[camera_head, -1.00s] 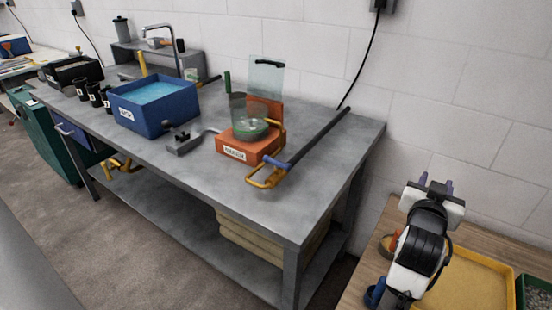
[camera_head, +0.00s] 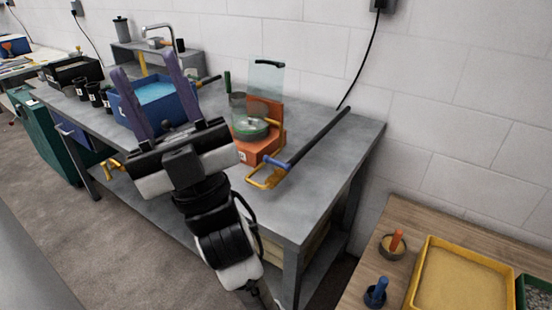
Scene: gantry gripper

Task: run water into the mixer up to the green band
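The orange mixer (camera_head: 268,110) stands on the grey workbench (camera_head: 285,205), with a clear bowl (camera_head: 239,108) that shows green near its bottom. Its front label is partly covered by my gripper. A clear panel (camera_head: 265,75) stands upright behind the bowl. A blue tub (camera_head: 187,103) of light-blue water is left of the mixer, partly hidden behind my gripper. A curved metal tap (camera_head: 160,28) rises behind the tub. My gripper (camera_head: 146,66) is open, its two purple fingers wide apart in front of the tub. The water level in the bowl is unclear.
Black cups (camera_head: 93,93) stand left of the tub. A wooden table (camera_head: 360,280) at lower right holds a yellow tray (camera_head: 465,280) and blue and orange-handled items. The bench's right end is clear.

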